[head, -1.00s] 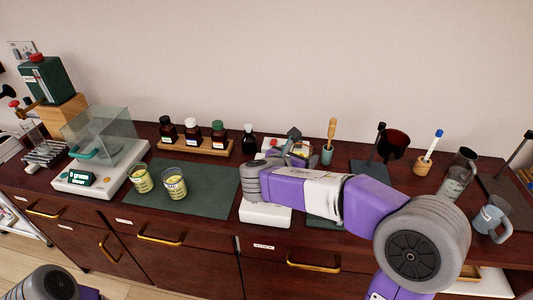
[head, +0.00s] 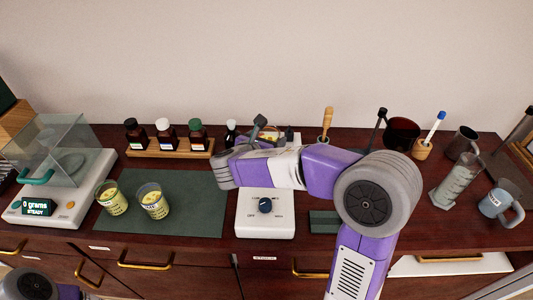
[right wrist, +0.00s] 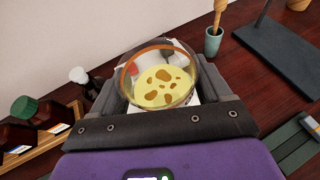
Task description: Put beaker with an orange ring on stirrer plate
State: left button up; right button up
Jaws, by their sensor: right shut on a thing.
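The glass beaker with an orange ring (right wrist: 160,78) is between the fingers of my right gripper (right wrist: 162,92) in the right wrist view. It holds a pale yellow content with brown patches. My right gripper (head: 262,134) is shut on it; in the head view only a bit of the beaker (head: 270,136) shows behind my arm. The stirrer plate (head: 264,222) is a white box with a dark knob. My forearm covers its rear part, so I cannot tell whether the beaker is over it or touching it. My left gripper is outside the view.
Two beakers with yellow content (head: 152,202) stand on a dark green mat (head: 190,210). A bottle rack (head: 170,150) is behind the mat. A balance (head: 60,200) is at left. A glass cylinder (head: 455,180) and a mug (head: 498,202) are at right.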

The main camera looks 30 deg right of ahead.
jog(key=shift+f+b, duration=0.65)
jog(key=shift+f, duration=1.6)
jog(key=shift+f, duration=0.2)
jog(key=o, duration=1.3)
jog(key=shift+o, duration=0.2)
jog(key=shift+r, duration=0.25)
jog(key=p+v, duration=0.2)
jog(key=v, duration=1)
